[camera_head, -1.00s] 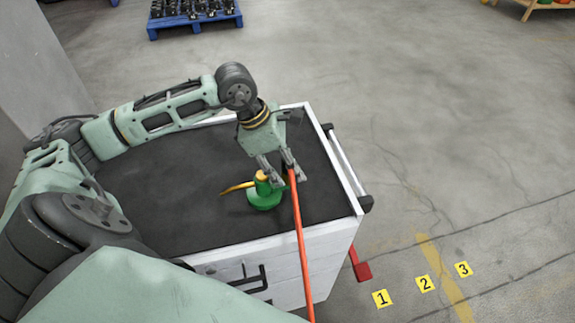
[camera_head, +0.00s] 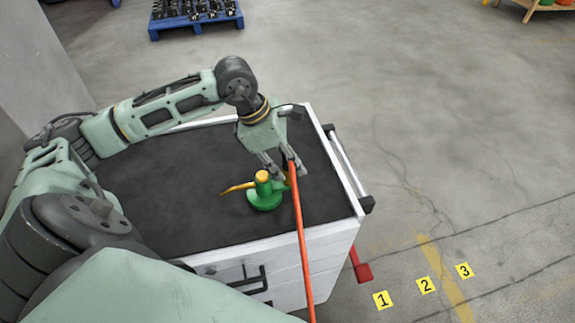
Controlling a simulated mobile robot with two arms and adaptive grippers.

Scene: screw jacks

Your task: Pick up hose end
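The orange hose (camera_head: 302,240) runs from the bottom edge of the picture up to my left gripper (camera_head: 284,174), passing in front of the cart's near side. The hose's upper end is at the gripper's right finger. The gripper is low over the cart top and points down. A green screw jack (camera_head: 264,199) with a yellow top and a yellow handle stands upright just left of and below the fingers. My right gripper is not in view.
The white cart (camera_head: 340,236) has a dark top (camera_head: 165,195), mostly clear around the jack, and a rail on its right side. A red pedal (camera_head: 363,272) sticks out low. A blue pallet (camera_head: 195,23) with dark parts stands far back. Open floor lies right, with numbered yellow markers (camera_head: 426,285).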

